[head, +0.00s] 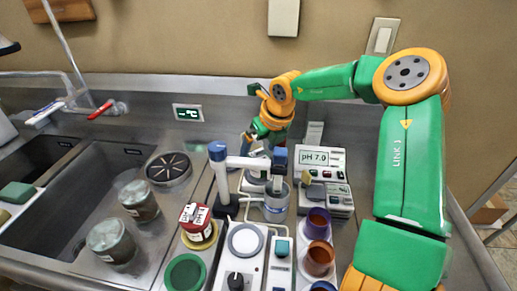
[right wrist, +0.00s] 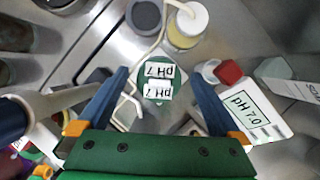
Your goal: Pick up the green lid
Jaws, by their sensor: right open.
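A round green lid-like top (right wrist: 150,65), with white "pH 7" labels over or beside it, lies between my right fingertips in the right wrist view. My right gripper (right wrist: 160,78) is open, with its two blue fingers apart on either side of it. I cannot tell how far below the fingers it is, and no contact shows. In the head view my right gripper (head: 264,150) points down behind the clear vessels, which hide what is under it. A separate dark green disc (head: 185,272) lies at the front, far from this gripper. My left gripper is not in view.
A white stand with a blue top (head: 217,152) rises close left of the gripper. A pH meter (head: 322,165) stands right of it.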

